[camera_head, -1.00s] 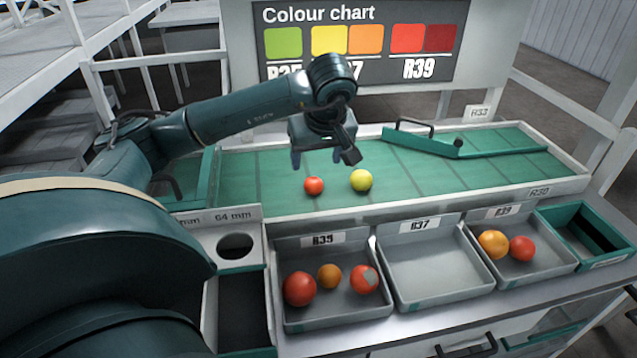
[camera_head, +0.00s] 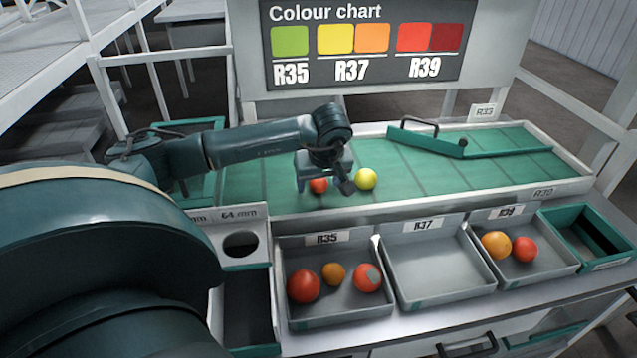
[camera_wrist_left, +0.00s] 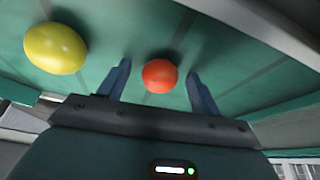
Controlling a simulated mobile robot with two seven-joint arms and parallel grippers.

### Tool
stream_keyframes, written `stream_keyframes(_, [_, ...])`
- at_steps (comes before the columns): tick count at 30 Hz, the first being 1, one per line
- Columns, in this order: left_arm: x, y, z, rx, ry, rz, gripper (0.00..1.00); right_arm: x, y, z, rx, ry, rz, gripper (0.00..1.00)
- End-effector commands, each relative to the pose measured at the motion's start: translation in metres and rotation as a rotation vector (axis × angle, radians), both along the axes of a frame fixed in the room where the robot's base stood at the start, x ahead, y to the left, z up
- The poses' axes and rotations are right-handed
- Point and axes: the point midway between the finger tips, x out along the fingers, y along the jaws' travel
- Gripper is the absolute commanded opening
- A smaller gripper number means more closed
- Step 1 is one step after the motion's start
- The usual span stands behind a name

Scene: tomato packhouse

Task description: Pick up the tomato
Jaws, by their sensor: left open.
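A small red tomato (camera_head: 318,186) lies on the green belt (camera_head: 420,180), partly hidden by my left gripper in the head view. My left gripper (camera_head: 322,188) is low over the belt with its fingers around the tomato. In the left wrist view the red tomato (camera_wrist_left: 160,76) sits between the two open fingers (camera_wrist_left: 157,85), with a gap on each side. A yellow tomato (camera_head: 365,179) lies just to the right of the gripper; it also shows in the left wrist view (camera_wrist_left: 55,48). My right gripper is not in view.
In front of the belt stand three grey trays: the left one (camera_head: 330,316) holds several tomatoes, the middle one (camera_head: 430,268) is empty, the right one (camera_head: 550,268) holds two. A green bin (camera_head: 590,240) is at far right. A green diverter bar (camera_head: 470,152) crosses the belt.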

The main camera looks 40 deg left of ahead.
Motion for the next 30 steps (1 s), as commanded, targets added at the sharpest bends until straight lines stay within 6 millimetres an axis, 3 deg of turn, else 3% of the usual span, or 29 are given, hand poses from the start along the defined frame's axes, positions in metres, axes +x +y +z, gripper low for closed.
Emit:
stream_keyframes(14, [0.0, 0.0, 0.001, 0.0, 0.0, 0.001, 0.28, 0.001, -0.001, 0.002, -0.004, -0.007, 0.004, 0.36])
stream_keyframes(23, [0.0, 0.0, 0.006, 0.0, -0.002, 0.001, 0.27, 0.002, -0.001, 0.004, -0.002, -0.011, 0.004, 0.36])
stream_keyframes(30, [0.001, 0.0, 0.049, 0.0, -0.007, 0.002, 0.27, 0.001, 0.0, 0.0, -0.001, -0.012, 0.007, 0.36])
